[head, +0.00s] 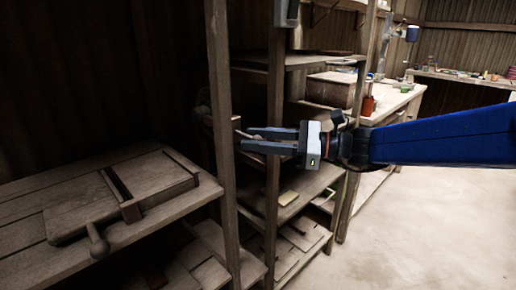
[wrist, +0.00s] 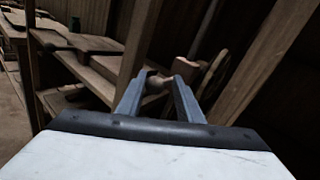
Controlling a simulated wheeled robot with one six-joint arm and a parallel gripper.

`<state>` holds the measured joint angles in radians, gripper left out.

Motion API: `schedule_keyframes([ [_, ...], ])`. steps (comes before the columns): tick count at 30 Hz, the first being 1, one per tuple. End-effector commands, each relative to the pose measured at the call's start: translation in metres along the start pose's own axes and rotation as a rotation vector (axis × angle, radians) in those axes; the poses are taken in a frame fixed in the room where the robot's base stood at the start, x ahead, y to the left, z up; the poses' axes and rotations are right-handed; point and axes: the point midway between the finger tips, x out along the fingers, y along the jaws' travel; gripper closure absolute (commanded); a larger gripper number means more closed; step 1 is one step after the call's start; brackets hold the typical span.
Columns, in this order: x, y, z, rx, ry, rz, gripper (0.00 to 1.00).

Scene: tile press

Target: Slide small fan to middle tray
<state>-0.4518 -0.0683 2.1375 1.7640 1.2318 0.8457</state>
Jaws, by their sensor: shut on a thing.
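My gripper (head: 265,140) is level among the posts of a wooden rack, its two fingers pointing left with a gap between them. In the wrist view, the fingertips (wrist: 159,82) close on a small pale wooden knob-like piece (wrist: 156,81). A round, wheel-like wooden thing (wrist: 212,74) stands just right of the fingers; I cannot tell whether it is the small fan or joined to the held piece. No tray is clearly marked out; a middle shelf (head: 312,186) of the rack lies below my gripper.
Rack posts (head: 222,150) stand close around my gripper. A wooden bench (head: 30,215) with a press-like board and handle (head: 97,242) is at left. Lower shelves hold flat boards (head: 200,270). A wooden box (head: 333,90) sits behind. The floor (head: 430,220) at right is clear.

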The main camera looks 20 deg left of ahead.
Motion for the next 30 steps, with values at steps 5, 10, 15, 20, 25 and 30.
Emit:
schedule_keyframes([
  [5,0.001,0.002,0.001,0.0,-0.001,0.004,1.0],
  [10,0.001,0.002,0.0,0.0,-0.001,0.004,0.55],
  [15,0.0,0.001,0.0,0.0,0.0,0.002,0.5],
  [20,0.0,0.001,0.0,0.0,0.0,0.001,0.5],
  [25,-0.011,-0.001,0.0,0.0,0.001,-0.002,0.5],
  [30,-0.034,-0.001,-0.001,0.001,0.001,-0.003,0.5],
])
